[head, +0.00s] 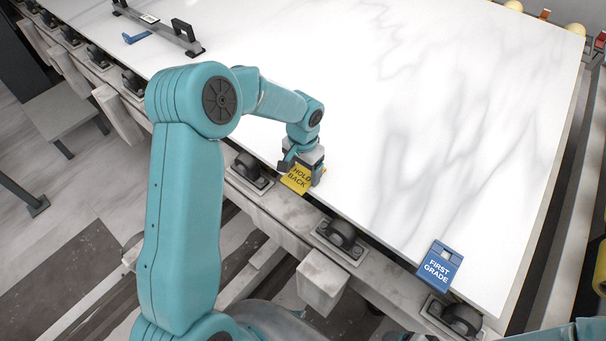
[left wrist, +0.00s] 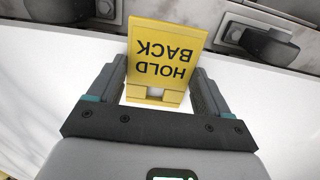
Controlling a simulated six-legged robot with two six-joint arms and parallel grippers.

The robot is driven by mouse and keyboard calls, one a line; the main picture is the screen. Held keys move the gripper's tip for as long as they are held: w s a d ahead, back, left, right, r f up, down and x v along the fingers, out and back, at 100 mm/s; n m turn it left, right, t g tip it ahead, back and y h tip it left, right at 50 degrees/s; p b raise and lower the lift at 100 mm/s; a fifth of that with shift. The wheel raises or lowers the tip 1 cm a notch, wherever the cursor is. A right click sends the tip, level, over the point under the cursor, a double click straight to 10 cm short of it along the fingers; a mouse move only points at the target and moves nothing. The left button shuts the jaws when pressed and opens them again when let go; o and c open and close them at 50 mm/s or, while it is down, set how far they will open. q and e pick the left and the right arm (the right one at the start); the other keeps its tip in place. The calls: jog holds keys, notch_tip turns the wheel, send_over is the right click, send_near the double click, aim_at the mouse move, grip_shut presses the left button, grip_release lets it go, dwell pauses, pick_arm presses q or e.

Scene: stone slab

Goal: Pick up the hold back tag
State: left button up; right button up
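The yellow hold back tag (head: 297,179) lies at the near edge of the white slab in the head view. In the left wrist view the tag (left wrist: 165,50) shows its black lettering upside down, with its yellow block end toward my gripper. My left gripper (head: 301,176) is right over the tag, pointing down. In the left wrist view its fingers (left wrist: 160,80) are spread, one on each side of the tag. A narrow gap shows at the block end, so it looks open; contact is hard to judge. My right gripper is out of view.
The white marbled slab (head: 400,110) rests on a frame with black rollers (head: 341,233) along its near edge. A blue first grade tag (head: 439,265) lies at the near right edge. A dark handled bar (head: 160,28) and small blue piece (head: 136,38) lie far left. The slab's middle is clear.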

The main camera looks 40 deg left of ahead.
aim_at(304, 174)
pick_arm(q)
notch_tip(304, 174, up, 19)
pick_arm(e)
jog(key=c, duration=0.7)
pick_arm(q)
jog(key=s+d+f, duration=0.2)
jog(key=d, duration=0.3)
jog(key=s+d+f, duration=0.1)
jog(key=d+f, duration=0.2)
jog(key=d, duration=0.3)
jog(key=shift+s+d+f+n, duration=0.3)
jog(key=shift+s+f+n, duration=0.05)
jog(key=shift+n, duration=0.05)
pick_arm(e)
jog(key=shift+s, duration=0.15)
